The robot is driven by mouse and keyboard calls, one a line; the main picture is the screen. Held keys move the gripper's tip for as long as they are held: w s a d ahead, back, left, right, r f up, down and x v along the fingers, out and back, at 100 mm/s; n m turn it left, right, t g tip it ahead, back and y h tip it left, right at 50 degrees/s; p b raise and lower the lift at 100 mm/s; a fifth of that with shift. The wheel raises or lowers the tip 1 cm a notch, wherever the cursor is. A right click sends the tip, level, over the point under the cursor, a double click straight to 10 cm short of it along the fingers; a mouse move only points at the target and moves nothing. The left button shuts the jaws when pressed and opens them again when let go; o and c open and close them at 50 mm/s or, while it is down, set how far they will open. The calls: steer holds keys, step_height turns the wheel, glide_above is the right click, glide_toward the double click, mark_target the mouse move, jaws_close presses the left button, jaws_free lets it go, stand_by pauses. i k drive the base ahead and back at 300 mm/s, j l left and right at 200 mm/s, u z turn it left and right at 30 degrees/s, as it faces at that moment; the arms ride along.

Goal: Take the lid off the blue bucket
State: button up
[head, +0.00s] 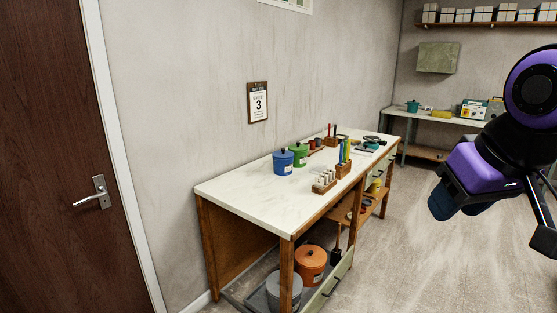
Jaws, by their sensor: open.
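The blue bucket (283,165) stands upright on the pale top of the workbench, near its wall side. Its blue lid (283,154) with a dark knob sits on it. A white label shows on its front. My gripper (456,206) hangs in the air at the right, in front of the bench and well apart from the bucket. It is open, and I see nothing held in it. Part of my arm is cut off by the right edge of the picture.
A green lidded bucket (299,153) stands close behind the blue one, to its right. A wooden block with white pegs (324,181) and a rack (344,168) stand nearer the bench's front. The near left benchtop (245,195) is clear. An orange pot (310,264) sits below.

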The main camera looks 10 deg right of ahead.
mark_target(283, 154)
steer(key=i+l+u, duration=0.1)
steer(key=u, duration=1.2)
steer(key=i+l, duration=0.15)
steer(key=l, duration=0.5)
steer(key=i+l, duration=0.2)
steer(key=l, duration=0.45)
steer(key=i+l, duration=0.15)
steer(key=l, duration=0.5)
steer(key=i+l, duration=0.2)
steer(key=l, duration=0.4)
steer(key=i+l, duration=0.15)
steer(key=l, duration=0.5)
steer(key=i+l+u, duration=0.1)
steer(key=l, duration=0.55)
steer(key=i+l, duration=0.25)
steer(key=l, duration=0.4)
steer(key=i+l, duration=0.15)
steer(key=l, duration=0.5)
